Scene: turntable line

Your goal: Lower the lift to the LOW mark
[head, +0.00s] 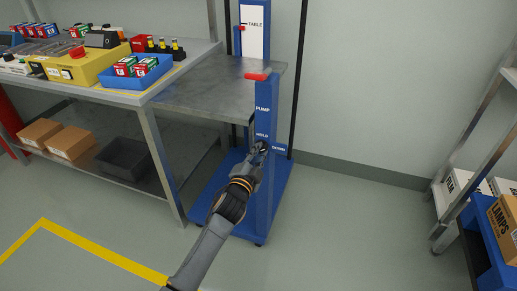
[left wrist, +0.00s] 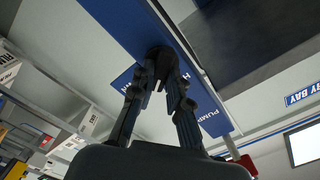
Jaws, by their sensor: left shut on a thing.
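The blue lift has a bare grey metal platform (head: 225,88), level near the workbench's height. A white scale board (head: 253,42) behind it reads TABLE, with a red pointer beside that word. The lift's blue post (head: 265,190) carries the labels PUMP, HOLD and DOWN, and a red-ended handle (head: 257,77) at its top. My left gripper (head: 262,149) is shut on a dark valve knob just below HOLD and left of the DOWN label (head: 279,148). The knob (left wrist: 159,54) shows between the fingertips in the left wrist view; its exact turn is hard to tell. My right gripper is not in view.
The workbench (head: 150,92) at the left holds a blue bin (head: 136,77) with small boxes and a yellow control box (head: 80,67). Cartons and a dark crate (head: 123,158) stand below. A shelf rack with boxes (head: 505,225) is at the right. The floor between is clear.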

